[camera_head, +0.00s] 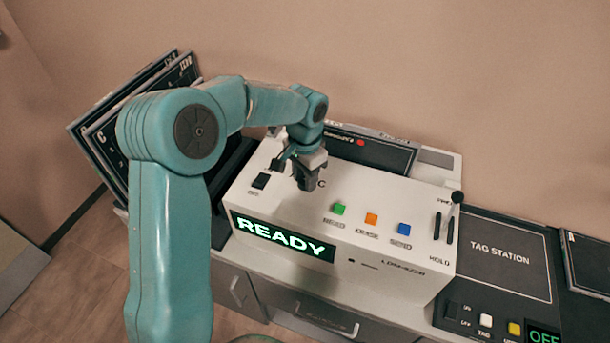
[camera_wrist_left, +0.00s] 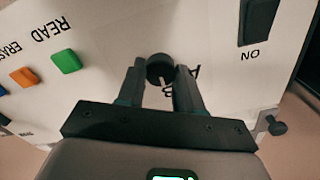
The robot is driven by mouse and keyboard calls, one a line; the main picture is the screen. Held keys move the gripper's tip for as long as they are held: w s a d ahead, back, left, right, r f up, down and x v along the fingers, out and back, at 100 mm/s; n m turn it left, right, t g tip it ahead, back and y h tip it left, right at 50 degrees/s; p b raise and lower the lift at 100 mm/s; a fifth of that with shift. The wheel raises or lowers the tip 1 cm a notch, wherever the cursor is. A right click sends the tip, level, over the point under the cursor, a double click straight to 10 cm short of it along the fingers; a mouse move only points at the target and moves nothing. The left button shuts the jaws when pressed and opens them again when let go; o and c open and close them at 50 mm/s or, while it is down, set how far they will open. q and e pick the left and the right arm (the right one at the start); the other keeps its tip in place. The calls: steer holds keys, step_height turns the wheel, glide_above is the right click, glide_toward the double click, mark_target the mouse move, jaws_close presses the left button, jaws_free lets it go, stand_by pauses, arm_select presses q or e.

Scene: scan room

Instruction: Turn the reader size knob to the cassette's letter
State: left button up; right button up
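The reader (camera_head: 300,215) is a white box with a green READY display (camera_head: 283,237). Its size knob (camera_wrist_left: 160,68) is small, round and dark, and shows in the left wrist view. My left gripper (camera_head: 303,178) is over the panel at the knob, hiding it in the head view. In the left wrist view the two fingers (camera_wrist_left: 160,86) stand apart with the knob between their tips; whether they touch it cannot be told. A letter C shows beside the gripper; A and B, partly covered, show beside the knob. Dark cassettes (camera_head: 96,133) lean at the left, one marked C. My right gripper is out of view.
Green (camera_head: 339,209), orange (camera_head: 371,219) and blue (camera_head: 404,229) buttons sit right of the gripper. A black ON switch (camera_head: 261,181) is to its left. A lever (camera_head: 456,198) stands at the reader's right end, beside the tag station (camera_head: 500,257).

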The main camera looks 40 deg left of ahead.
mark_target(304, 180)
arm_select(q)
steer(key=shift+n, duration=0.3)
steer(key=shift+f+n+b, duration=0.1)
steer(key=shift+n+b, duration=0.45)
steer(key=shift+n, duration=0.35)
steer(key=n+b, duration=0.1)
steer(key=n, duration=0.2)
steer(key=n+b, duration=0.1)
steer(key=n, duration=0.2)
steer(key=shift+a+n, duration=0.1)
steer(key=shift+n, duration=0.3)
steer(key=shift+n+b, duration=0.45)
steer(key=shift+n, duration=0.85)
steer(key=o, duration=1)
steer(key=shift+o, duration=0.2)
step_height(304, 180, up, 17)
steer(key=p, duration=0.1)
steer(key=shift+f, duration=0.2)
